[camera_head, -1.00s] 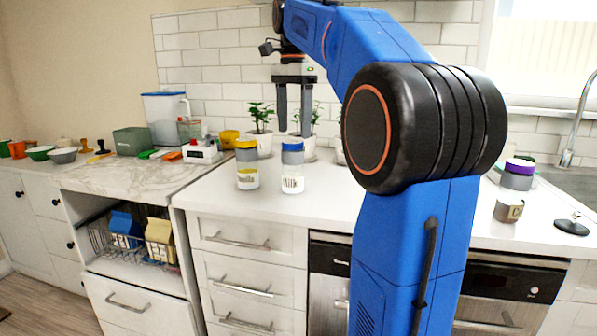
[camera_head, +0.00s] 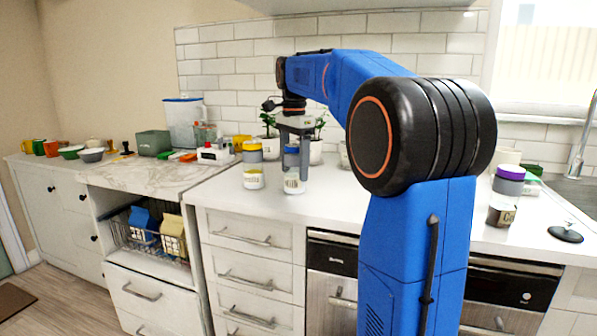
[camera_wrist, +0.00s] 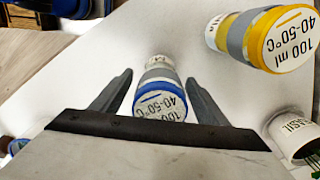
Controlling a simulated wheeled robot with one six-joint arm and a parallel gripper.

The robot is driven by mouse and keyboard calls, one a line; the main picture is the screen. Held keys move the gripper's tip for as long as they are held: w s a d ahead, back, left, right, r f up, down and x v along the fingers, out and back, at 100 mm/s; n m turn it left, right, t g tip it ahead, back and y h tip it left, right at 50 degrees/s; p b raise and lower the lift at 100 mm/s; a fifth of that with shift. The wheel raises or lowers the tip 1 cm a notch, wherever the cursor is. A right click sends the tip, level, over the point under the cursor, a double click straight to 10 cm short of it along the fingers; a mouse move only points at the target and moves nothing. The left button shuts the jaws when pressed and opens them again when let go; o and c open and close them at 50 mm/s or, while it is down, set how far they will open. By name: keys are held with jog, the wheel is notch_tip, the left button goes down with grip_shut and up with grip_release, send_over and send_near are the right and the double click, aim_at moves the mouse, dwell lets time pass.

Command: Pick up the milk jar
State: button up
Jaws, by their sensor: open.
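The milk jar (camera_head: 294,184), white with a blue and grey lid, stands upright on the white counter. In the wrist view the milk jar (camera_wrist: 160,90) lies between the two open fingers, its lid towards the camera. My gripper (camera_head: 295,176) is open and points down around the jar, a finger on either side. In the wrist view my gripper (camera_wrist: 157,88) shows a gap between each finger and the jar. The fingers hide part of the jar in the head view.
A yellow-lidded jar (camera_head: 253,178) stands close to the left of the milk jar; it also shows in the wrist view (camera_wrist: 262,38). Potted plants (camera_head: 316,150) stand behind. A purple-lidded jar (camera_head: 508,186) is at the right. The counter front is clear.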

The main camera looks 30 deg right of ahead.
jog(key=c, duration=1.3)
jog(key=shift+c, duration=0.2)
